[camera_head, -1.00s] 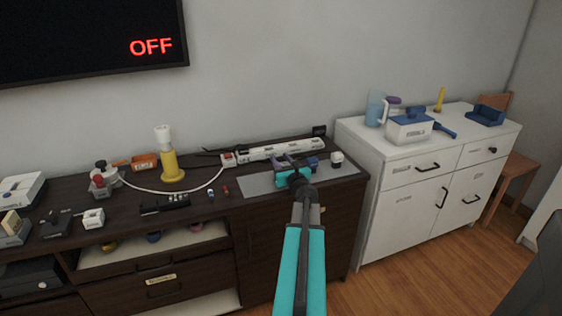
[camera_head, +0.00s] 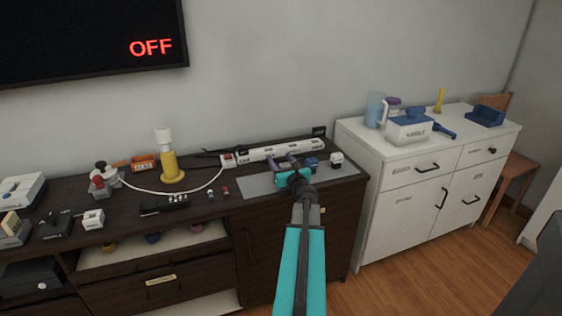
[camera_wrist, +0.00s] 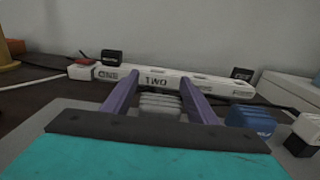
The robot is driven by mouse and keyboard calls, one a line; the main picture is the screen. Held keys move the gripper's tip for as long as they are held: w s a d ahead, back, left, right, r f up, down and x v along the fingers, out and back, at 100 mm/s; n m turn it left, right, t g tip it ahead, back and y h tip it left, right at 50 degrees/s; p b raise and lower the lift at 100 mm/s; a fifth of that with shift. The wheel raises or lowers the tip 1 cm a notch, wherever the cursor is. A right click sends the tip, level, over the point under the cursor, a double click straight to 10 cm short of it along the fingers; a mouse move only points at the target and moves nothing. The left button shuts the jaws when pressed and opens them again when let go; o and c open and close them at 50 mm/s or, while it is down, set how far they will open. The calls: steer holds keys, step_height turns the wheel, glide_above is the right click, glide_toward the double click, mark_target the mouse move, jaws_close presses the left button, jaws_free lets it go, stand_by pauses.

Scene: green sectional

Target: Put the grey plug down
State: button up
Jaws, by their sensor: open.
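My gripper (camera_head: 283,161) is low over the grey mat on the dark cabinet, its purple fingers pointing toward the white power strip (camera_head: 285,150). In the wrist view the fingers (camera_wrist: 159,90) are apart. The grey plug (camera_wrist: 160,104), a pale ribbed block, sits between them, with visible gaps on both sides. It is in front of the power strip (camera_wrist: 165,82), near the part marked TWO. The plug's underside is hidden by my gripper's body, so its contact with the mat does not show. I cannot make the plug out in the head view.
A blue plug (camera_wrist: 250,121) and a white-and-black plug (camera_wrist: 304,132) stand close on the right. The grey mat (camera_head: 255,186) has bare room on the left. A white cabinet (camera_head: 390,170) adjoins on the right.

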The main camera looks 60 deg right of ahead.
steer(key=v, duration=0.8)
steer(key=shift+s+a, duration=0.2)
steer(key=shift+a, duration=0.05)
steer(key=shift+s+a+r+p, duration=0.15)
steer(key=shift+s+a+p, duration=0.15)
steer(key=shift+s+p, duration=0.2)
steer(key=shift+p+v, duration=1.1)
steer(key=shift+p, duration=0.15)
